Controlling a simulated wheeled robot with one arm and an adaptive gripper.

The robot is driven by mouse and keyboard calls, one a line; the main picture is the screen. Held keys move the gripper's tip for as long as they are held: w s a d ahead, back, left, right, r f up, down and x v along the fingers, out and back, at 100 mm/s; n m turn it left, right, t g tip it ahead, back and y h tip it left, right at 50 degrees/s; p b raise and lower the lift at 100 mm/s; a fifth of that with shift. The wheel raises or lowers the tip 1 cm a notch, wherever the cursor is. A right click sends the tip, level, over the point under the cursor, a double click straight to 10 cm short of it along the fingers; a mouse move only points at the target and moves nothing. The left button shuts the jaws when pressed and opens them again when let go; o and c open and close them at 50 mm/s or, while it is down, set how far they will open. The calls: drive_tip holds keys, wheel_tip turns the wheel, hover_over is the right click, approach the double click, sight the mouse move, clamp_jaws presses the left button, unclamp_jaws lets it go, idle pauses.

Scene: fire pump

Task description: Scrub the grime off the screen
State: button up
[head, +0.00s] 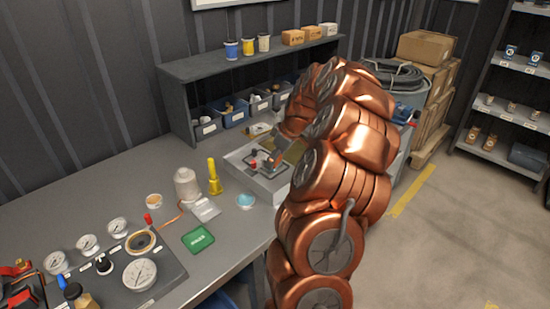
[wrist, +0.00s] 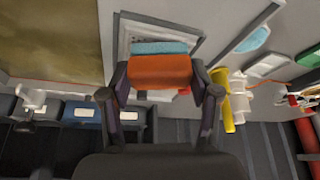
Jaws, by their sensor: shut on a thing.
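My gripper (wrist: 158,82) is shut on an orange block with a light-blue layer on its far side, a scrubbing pad (wrist: 160,70). The pad is in front of a pale square frame (wrist: 127,38) in the wrist view; I cannot tell whether it touches. A flat olive-brown, blotchy panel (wrist: 50,40), seemingly the grimy screen, lies to the left of the pad. In the head view the gripper (head: 262,161) is over a grey tray (head: 243,172) on the bench. My arm hides much of the tray and panel there.
A gauge panel (head: 165,280) is at front left. A shelf with bins (head: 236,112) stands behind.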

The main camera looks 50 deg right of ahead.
sight(256, 158)
drive_tip(key=shift+f+b, duration=0.3)
drive_tip(key=shift+f, duration=0.1)
drive_tip(key=shift+w, duration=0.15)
drive_tip(key=shift+w, duration=0.2)
drive_tip(key=shift+w+b, duration=0.4)
drive_tip(key=shift+w, duration=0.8)
drive_tip(key=shift+w+r, duration=0.1)
drive_tip(key=shift+w, duration=0.05)
drive_tip(key=shift+c, duration=1)
drive_tip(key=shift+w+d+b, duration=0.1)
drive_tip(key=shift+w+b, duration=0.45)
drive_tip(key=shift+w, duration=1.5)
drive_tip(key=shift+b, duration=0.4)
drive_tip(key=shift+s, duration=0.15)
